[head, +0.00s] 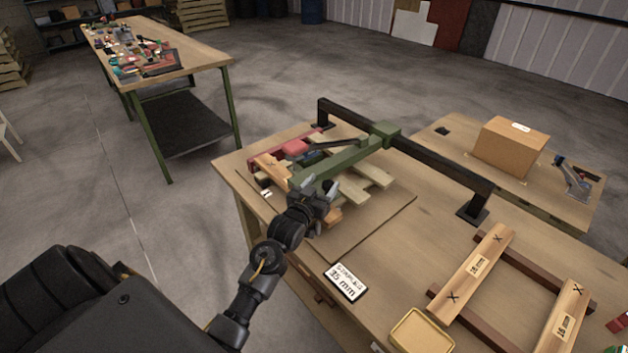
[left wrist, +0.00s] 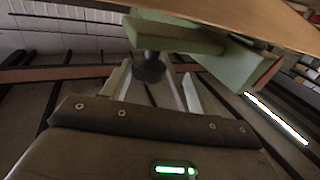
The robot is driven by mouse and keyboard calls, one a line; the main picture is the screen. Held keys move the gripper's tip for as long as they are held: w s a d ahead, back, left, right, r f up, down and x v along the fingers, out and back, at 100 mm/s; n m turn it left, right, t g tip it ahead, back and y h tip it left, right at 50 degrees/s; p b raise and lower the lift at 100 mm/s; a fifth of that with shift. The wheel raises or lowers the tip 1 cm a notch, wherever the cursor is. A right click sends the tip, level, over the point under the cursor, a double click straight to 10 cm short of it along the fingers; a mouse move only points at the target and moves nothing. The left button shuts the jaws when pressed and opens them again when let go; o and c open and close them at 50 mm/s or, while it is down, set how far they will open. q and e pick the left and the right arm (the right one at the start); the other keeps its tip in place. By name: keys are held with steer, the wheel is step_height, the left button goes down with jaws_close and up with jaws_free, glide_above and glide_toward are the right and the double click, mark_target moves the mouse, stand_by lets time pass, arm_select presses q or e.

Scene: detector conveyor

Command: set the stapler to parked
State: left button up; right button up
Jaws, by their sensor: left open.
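A green arm (head: 345,163) reaches from a carriage (head: 385,134) on a black rail (head: 437,164) over a wooden pallet frame (head: 375,177). I take this to be the stapler's arm; the stapler itself is not clearly distinguishable. My left gripper (head: 318,188) is at the near end of the arm. In the left wrist view, my left gripper (left wrist: 152,85) is open, with a dark round knob (left wrist: 149,68) under the green arm (left wrist: 185,40) between its pale fingers. Contact cannot be told. My right gripper is out of view.
The workbench (head: 390,245) carries a "35 mm" sign (head: 346,281), a yellow-rimmed tray (head: 421,332) and a wooden frame marked 16 mm (head: 470,272). A side table behind holds a cardboard box (head: 511,147) and a blue-grey tool (head: 572,178). A cluttered table (head: 200,62) stands at the back left.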

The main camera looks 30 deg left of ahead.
arm_select(q)
steer(key=shift+w+a, duration=0.15)
steer(key=shift+a, duration=1)
steer(key=shift+s+d+p, duration=0.1)
steer(key=shift+s+p, duration=0.35)
steer(key=shift+s, duration=0.2)
steer(key=shift+s+d+p, duration=0.2)
steer(key=shift+s+p, duration=0.8)
steer(key=shift+s, duration=0.95)
steer(key=s+p, duration=0.3)
steer(key=s, duration=0.4)
steer(key=shift+s+d, duration=0.15)
steer(key=shift+d, duration=0.3)
